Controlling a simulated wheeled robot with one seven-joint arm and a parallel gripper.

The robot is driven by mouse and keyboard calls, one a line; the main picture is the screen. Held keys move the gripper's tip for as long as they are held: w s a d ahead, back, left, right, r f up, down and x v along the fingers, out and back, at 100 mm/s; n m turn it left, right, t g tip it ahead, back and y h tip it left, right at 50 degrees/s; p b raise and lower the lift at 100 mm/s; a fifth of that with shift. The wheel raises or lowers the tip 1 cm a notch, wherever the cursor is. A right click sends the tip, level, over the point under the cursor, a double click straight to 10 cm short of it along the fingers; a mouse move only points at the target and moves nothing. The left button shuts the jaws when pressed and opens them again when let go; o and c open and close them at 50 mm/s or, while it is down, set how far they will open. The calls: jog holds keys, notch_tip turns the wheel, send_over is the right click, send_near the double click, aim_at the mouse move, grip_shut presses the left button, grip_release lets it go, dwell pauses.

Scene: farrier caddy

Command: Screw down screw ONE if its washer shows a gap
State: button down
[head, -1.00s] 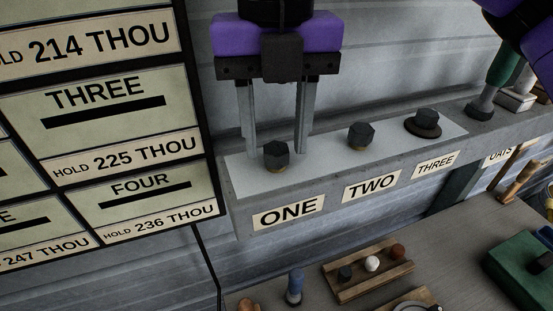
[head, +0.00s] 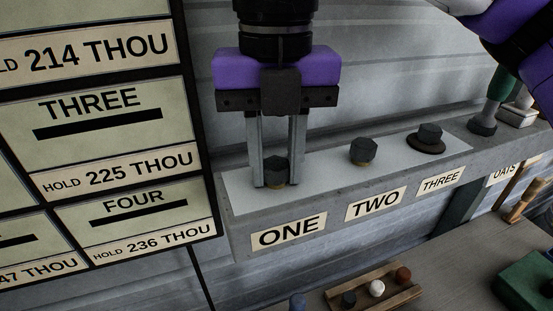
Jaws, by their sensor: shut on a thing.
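Screw ONE (head: 275,168) is a dark hex-headed screw standing above its label ONE (head: 288,232) on the white strip of the grey ledge. A thin brassy band shows under its head; I cannot tell a washer gap there. My gripper (head: 276,178) points down with its two fingers shut on the head of screw ONE, one on each side. Screw TWO (head: 363,151) stands to the right with a brassy band under its head. Screw THREE (head: 429,135) sits farther right on a wide dark washer (head: 427,147).
A board of cards (head: 100,120) stands close on the left. A green-handled tool (head: 500,85) stands on the ledge's right end. Below, a table holds a wooden rack (head: 340,300) with small balls and a green box (head: 527,282). The ledge (head: 236,240) is clear between the screws.

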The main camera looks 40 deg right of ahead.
jog(key=shift+f+m+b, duration=0.25)
jog(key=shift+m+b, duration=0.6)
jog(key=shift+m, duration=0.35)
jog(key=shift+r+m, duration=0.2)
jog(key=shift+m, duration=0.5)
jog(key=c, duration=1.3)
grip_release()
jog(key=n, duration=0.3)
jog(key=shift+n, duration=1.5)
